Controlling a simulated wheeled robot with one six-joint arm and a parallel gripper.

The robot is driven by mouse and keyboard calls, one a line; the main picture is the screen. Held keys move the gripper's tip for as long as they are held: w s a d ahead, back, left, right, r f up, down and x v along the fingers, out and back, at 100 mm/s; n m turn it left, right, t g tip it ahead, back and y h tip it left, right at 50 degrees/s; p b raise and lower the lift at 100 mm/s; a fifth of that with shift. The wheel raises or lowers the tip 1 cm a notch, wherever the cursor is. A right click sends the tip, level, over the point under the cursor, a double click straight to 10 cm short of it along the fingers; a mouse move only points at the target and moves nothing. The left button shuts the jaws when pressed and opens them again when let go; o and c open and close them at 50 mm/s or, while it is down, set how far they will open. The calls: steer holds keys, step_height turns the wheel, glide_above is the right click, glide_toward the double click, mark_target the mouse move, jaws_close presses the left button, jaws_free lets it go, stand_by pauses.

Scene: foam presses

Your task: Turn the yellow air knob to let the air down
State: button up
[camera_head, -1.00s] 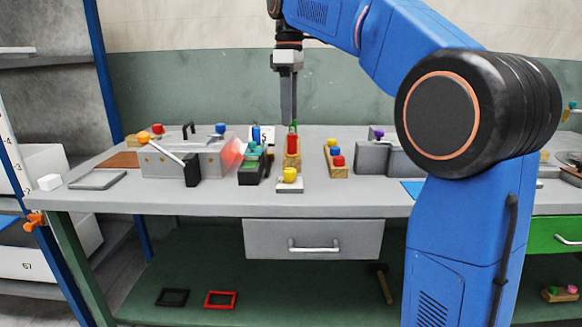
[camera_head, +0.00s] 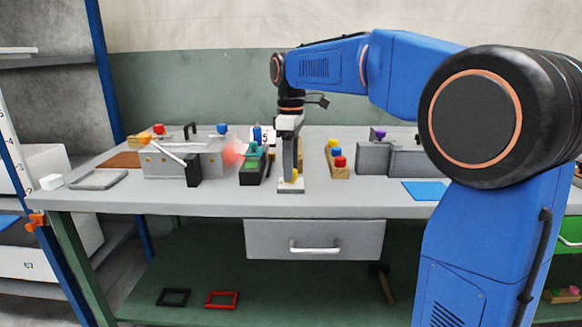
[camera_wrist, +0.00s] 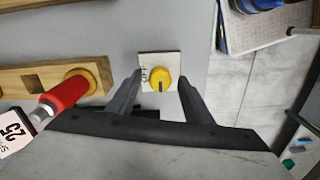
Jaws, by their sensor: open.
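The yellow air knob (camera_wrist: 158,84) sits on a small pale plate (camera_wrist: 146,58) near the bench's front edge. A dark mark shows on its lower side in the wrist view, and small lettering stands to its left, too small to read surely. My gripper (camera_wrist: 159,74) is open, with one finger on each side of the knob. I cannot tell whether the fingers touch it. In the head view my gripper (camera_head: 290,174) points down over the plate (camera_head: 291,187) and hides most of the knob (camera_head: 295,175).
A red-handled tool (camera_wrist: 66,92) in a wooden holder (camera_wrist: 15,80) stands close to my left finger in the wrist view. A teal-topped dark block (camera_head: 252,170) and a wooden block with coloured knobs (camera_head: 337,163) flank my gripper. The bench front is clear.

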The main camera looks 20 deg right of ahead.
steer(key=shift+f, duration=0.15)
steer(key=c, duration=1.1)
steer(key=shift+o, duration=0.2)
